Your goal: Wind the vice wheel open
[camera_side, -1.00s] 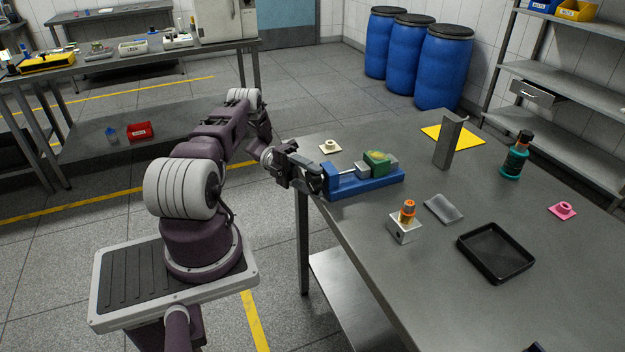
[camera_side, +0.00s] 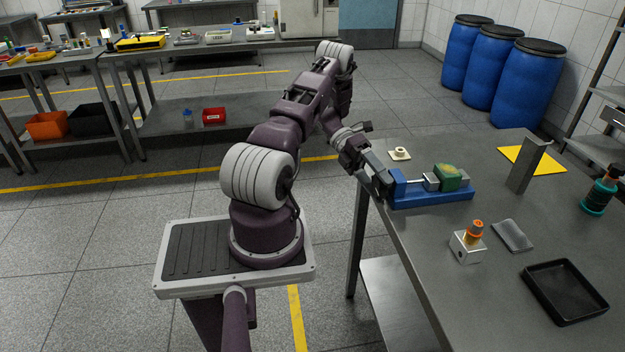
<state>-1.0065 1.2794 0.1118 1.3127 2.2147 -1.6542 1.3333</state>
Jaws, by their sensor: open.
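The blue vice (camera_side: 432,197) stands near the table's left edge. Its screw rod (camera_side: 415,181) runs from the blue end block (camera_side: 398,178) to a grey sliding jaw (camera_side: 431,182). A green block with a yellowish top (camera_side: 448,176) sits at the jaws; I cannot tell whether it is clamped. My gripper (camera_side: 381,182) is open at the vice's left end, where the wheel is. The dark fingers and the wheel overlap there, so the wheel is mostly hidden and I cannot tell whether they touch.
On the table (camera_side: 440,285) are a cream flanged piece (camera_side: 398,154), a metal block with an orange-topped part (camera_side: 468,246), a grey plate (camera_side: 512,236), a black tray (camera_side: 565,292), an upright metal bracket (camera_side: 527,167), a yellow mat (camera_side: 548,163) and a teal bottle (camera_side: 599,196).

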